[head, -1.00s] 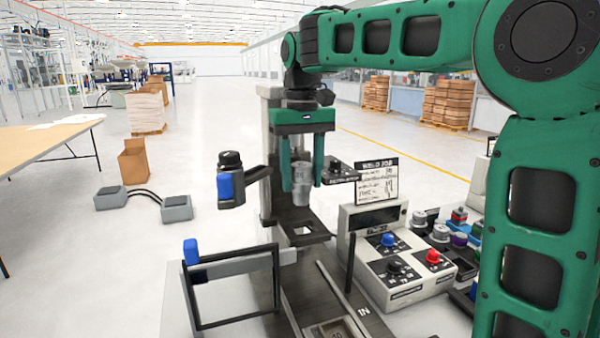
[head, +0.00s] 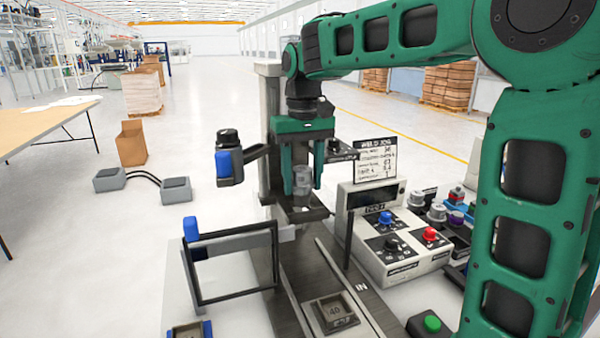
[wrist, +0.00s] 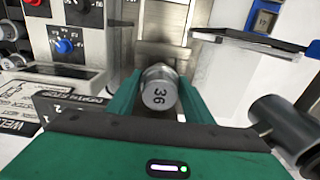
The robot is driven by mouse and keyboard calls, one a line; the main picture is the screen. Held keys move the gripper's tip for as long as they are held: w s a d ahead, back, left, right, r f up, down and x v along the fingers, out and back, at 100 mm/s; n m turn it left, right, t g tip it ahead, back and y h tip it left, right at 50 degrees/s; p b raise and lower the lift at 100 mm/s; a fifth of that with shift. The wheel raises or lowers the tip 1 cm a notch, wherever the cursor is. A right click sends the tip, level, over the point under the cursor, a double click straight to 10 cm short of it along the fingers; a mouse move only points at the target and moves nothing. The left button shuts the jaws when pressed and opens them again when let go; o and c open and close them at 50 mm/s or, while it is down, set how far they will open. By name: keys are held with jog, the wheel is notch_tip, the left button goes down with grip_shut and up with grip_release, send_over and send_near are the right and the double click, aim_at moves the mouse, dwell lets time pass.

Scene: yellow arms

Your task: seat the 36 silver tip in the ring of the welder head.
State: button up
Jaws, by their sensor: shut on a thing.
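The silver tip marked 36 (head: 302,181) is held upright between the green fingers of my gripper (head: 302,187). In the wrist view, its numbered end face (wrist: 159,95) faces the camera, between the fingers (wrist: 160,74). In the head view the tip hangs in front of the welder's grey column (head: 275,100), over or close to a dark plate (head: 322,212). I cannot tell whether its lower end touches the plate. The ring of the welder head cannot be made out; my gripper hides part of the column.
A control box (head: 400,262) with blue, black and red knobs stands to the right. A dark frame with a blue cap (head: 190,228) stands at left front. A bracket with a blue part (head: 224,165) juts left. A tray marked 40 (head: 334,312) lies in front.

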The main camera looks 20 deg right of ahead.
jog(key=shift+f, duration=1.5)
jog(key=o, duration=1.4)
notch_tip(320, 180, up, 11)
jog(key=shift+f, duration=0.15)
jog(key=shift+d, duration=0.1)
